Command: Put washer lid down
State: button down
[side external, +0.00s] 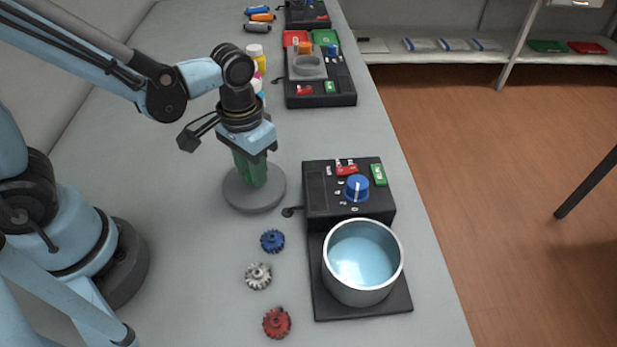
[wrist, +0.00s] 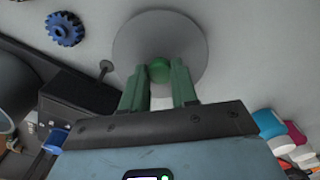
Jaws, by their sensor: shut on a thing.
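The washer lid (side external: 254,195) is a round grey disc with a green knob. It lies flat, at or very close to the table top, left of the washer; I cannot tell whether it touches. My gripper (side external: 252,178) points down over the lid's middle, its green fingers shut on the knob. In the wrist view the lid (wrist: 187,38) lies beyond the fingertips, with the green knob (wrist: 159,70) between them. The washer is a silver pot (side external: 362,262) with pale blue liquid inside, open on top, on a black base (side external: 322,305). Its control panel has a blue dial (side external: 357,188).
Blue (side external: 272,241), white (side external: 258,276) and red (side external: 277,322) gears lie in front of the lid. Bottles (side external: 257,60) stand behind my gripper. Another black device (side external: 320,97) and several coloured cylinders (side external: 260,17) are farther back. The table's right edge runs beside the devices.

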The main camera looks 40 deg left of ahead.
jog(key=shift+f, duration=0.45)
jog(key=shift+f, duration=0.1)
jog(key=c, duration=0.9)
grip_release()
jog(key=shift+o, duration=0.2)
notch_tip(320, 180, up, 12)
jog(key=a+t, duration=0.7)
jog(key=shift+w+f, duration=0.15)
jog(key=shift+w, duration=0.2)
jog(key=shift+o, duration=0.4)
